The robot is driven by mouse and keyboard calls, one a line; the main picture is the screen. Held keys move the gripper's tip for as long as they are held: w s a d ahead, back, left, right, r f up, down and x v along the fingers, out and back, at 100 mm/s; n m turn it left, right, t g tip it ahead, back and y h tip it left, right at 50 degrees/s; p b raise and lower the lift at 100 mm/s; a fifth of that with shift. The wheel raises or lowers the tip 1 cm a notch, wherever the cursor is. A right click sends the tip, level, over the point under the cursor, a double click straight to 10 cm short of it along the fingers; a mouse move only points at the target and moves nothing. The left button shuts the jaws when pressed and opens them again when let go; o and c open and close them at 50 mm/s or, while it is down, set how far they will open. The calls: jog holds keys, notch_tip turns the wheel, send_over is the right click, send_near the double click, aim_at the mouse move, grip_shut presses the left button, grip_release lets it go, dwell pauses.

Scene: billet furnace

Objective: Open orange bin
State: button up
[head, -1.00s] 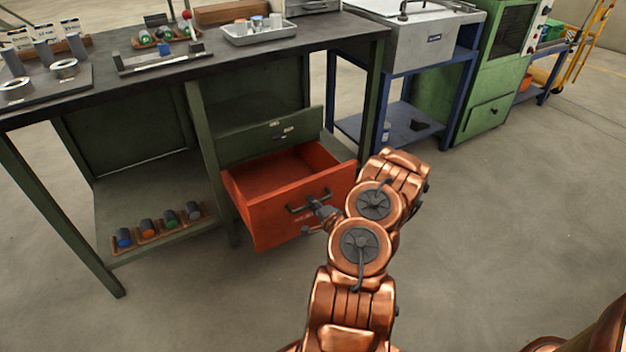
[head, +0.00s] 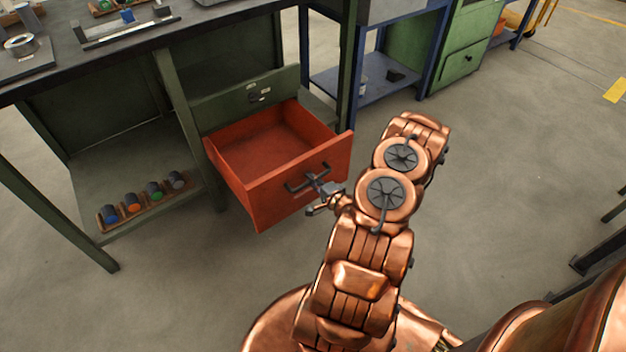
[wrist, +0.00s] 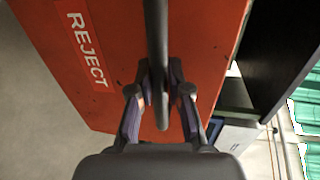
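The orange bin (head: 290,192) is a drawer under the green workbench. It is pulled well out, and its inside looks empty. Its dark bar handle (head: 300,184) is on the front face. In the wrist view the orange front (wrist: 205,50) carries a REJECT label (wrist: 82,50), and the handle (wrist: 157,40) runs between my fingers. My gripper (head: 320,186) is at the handle, its fingertips (wrist: 159,85) closed in against both sides of the bar. The exact contact is partly hidden.
A rack of several coloured cylinders (head: 145,200) lies on the lower shelf at left. A blue-framed stand (head: 375,85) is behind. Open floor (head: 500,170) lies to the right.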

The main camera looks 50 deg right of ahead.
jog(key=o, duration=0.4)
jog(key=shift+s, duration=0.1)
jog(key=shift+v, duration=5.9)
